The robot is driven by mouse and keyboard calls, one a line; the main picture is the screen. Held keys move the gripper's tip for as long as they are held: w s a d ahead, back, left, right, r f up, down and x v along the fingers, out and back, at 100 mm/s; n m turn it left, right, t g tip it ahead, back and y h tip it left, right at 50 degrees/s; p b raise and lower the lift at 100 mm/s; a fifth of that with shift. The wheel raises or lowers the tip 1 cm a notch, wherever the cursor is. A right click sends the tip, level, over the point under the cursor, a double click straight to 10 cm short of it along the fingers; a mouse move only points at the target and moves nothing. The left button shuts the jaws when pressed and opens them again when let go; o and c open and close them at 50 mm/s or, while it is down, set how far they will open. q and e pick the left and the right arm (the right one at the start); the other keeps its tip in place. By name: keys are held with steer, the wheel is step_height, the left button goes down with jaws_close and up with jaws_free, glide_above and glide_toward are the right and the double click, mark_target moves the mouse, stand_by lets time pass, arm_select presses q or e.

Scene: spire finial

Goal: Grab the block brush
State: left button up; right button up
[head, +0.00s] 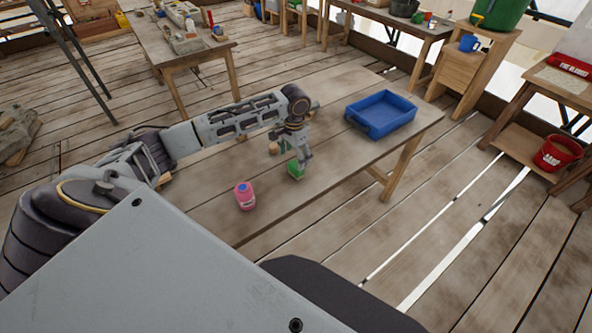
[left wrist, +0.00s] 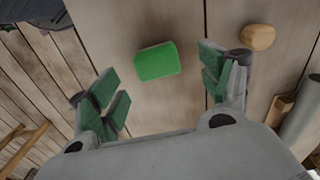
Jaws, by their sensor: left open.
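A bright green block (left wrist: 157,61) lies on the table between the spread fingers of my left gripper (left wrist: 160,78) in the left wrist view. It also shows in the head view (head: 295,172), just below the gripper (head: 300,160). No bristles show, so I cannot tell whether it is the block brush. My left gripper is open and empty, pointing down above the block. A rounded tan piece (left wrist: 257,37) lies beyond the right finger. My right gripper is not in view.
A blue tray (head: 381,117) stands on the same table (head: 340,88), at the right. A pink bottle (head: 245,197) with a blue cap stands near the front edge. A wooden piece (left wrist: 280,108) lies right of the gripper. The table between block and tray is clear.

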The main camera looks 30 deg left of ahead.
mark_target(296, 165)
arm_select(q)
steer(key=shift+f, duration=0.15)
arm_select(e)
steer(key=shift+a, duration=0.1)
arm_select(q)
steer(key=shift+f, duration=0.45)
steer(key=f, duration=0.3)
steer(key=shift+d+f, duration=0.25)
steer(key=shift+f, duration=0.4)
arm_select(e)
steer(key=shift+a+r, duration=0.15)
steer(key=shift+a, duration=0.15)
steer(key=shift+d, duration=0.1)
